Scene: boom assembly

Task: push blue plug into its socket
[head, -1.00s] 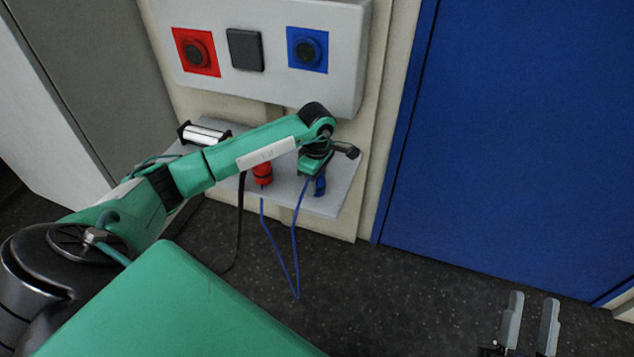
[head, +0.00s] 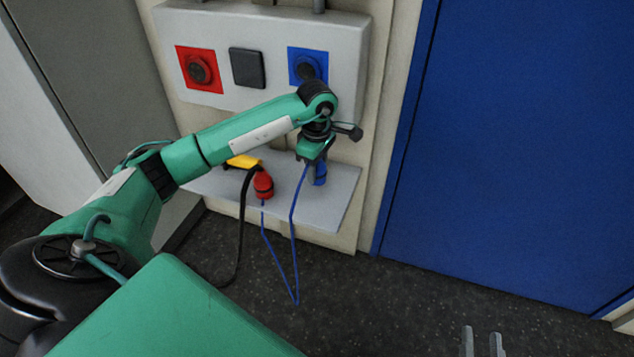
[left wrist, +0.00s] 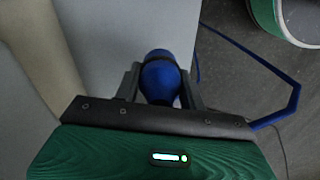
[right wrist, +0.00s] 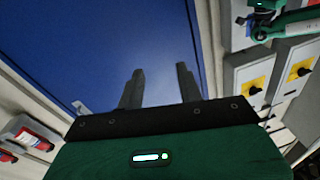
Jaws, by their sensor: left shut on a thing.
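The blue plug (head: 319,174) is in my left gripper, above the right part of the grey shelf, with its blue cable hanging below. In the left wrist view my left gripper (left wrist: 161,88) is shut on the plug (left wrist: 160,76), one finger on each side. The blue socket (head: 308,66) is on the wall box, above the plug and apart from it; my left arm's wrist partly covers its lower edge. My right gripper (head: 483,343) is at the bottom right of the head view, fingers apart and empty; they also show apart in the right wrist view (right wrist: 160,78).
A red plug (head: 263,184) with a black cable and a yellow object (head: 243,161) are at the grey shelf (head: 338,200). The wall box also has a red socket (head: 199,70) and a black square (head: 247,68). A blue door (head: 520,140) is at right.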

